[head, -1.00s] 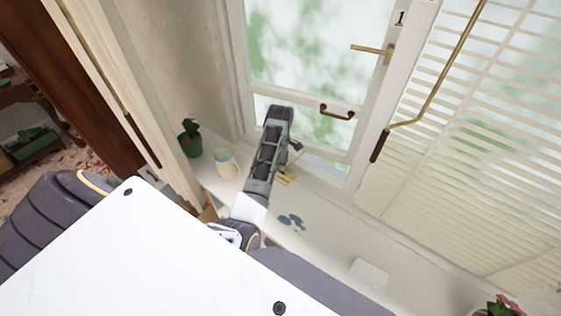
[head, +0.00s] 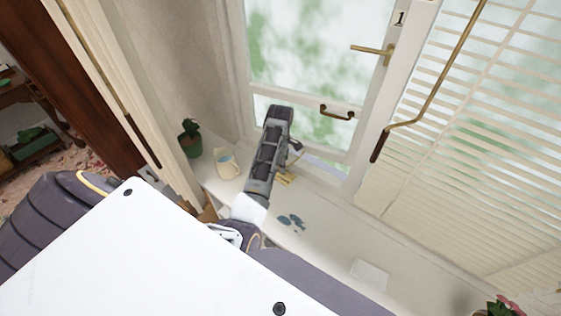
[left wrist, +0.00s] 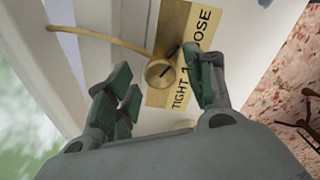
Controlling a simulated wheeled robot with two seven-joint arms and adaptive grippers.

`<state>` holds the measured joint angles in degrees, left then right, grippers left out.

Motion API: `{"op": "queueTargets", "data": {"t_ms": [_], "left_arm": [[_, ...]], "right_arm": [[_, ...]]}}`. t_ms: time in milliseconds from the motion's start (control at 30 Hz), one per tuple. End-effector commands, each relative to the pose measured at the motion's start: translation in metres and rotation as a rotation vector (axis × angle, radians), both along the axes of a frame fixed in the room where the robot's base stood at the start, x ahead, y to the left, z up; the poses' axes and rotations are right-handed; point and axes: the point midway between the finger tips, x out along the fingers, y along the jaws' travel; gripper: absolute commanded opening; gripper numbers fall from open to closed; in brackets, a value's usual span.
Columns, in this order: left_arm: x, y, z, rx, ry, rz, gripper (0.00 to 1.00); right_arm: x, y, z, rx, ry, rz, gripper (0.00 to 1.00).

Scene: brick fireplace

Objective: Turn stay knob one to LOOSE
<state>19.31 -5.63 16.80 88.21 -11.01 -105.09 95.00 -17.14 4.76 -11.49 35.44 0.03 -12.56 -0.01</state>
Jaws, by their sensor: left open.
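The round brass stay knob one (left wrist: 161,72) sits on a brass plate (left wrist: 171,20) lettered TIGHT 1 LOOSE in the left wrist view. A dark line shows beside the knob; I cannot tell exactly which way the knob is set. The right finger covers part of the lettering. In the head view the plate (head: 287,179) shows on the sill beside my left arm, which hides the knob. My right gripper is not in view.
A curved brass stay bar (left wrist: 95,33) runs to the knob. In the head view, a mug (head: 226,164) and potted plant (head: 190,140) stand left of my arm. The window (head: 305,45) with its handle (head: 372,49) rises behind. Blue-grey pieces (head: 291,220) lie on the sill.

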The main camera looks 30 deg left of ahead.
Motion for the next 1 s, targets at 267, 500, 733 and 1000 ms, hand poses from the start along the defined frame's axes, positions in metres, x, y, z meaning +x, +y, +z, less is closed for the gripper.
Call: {"op": "queueTargets", "data": {"t_ms": [267, 500, 733, 1000], "left_arm": [[0.001, 0.0, 0.021, 0.0, -0.004, 0.001, 0.53], [0.001, 0.0, 0.051, -0.001, -0.004, 0.0, 0.53], [0.001, 0.0, 0.07, 0.0, -0.001, 0.001, 0.53], [0.0, 0.0, 0.074, 0.0, -0.001, 0.001, 0.53]], "right_arm": [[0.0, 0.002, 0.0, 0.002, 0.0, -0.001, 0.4], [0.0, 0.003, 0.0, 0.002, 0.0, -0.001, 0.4], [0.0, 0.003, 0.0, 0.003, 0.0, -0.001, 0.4], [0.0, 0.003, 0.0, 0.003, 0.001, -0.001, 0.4]]}}
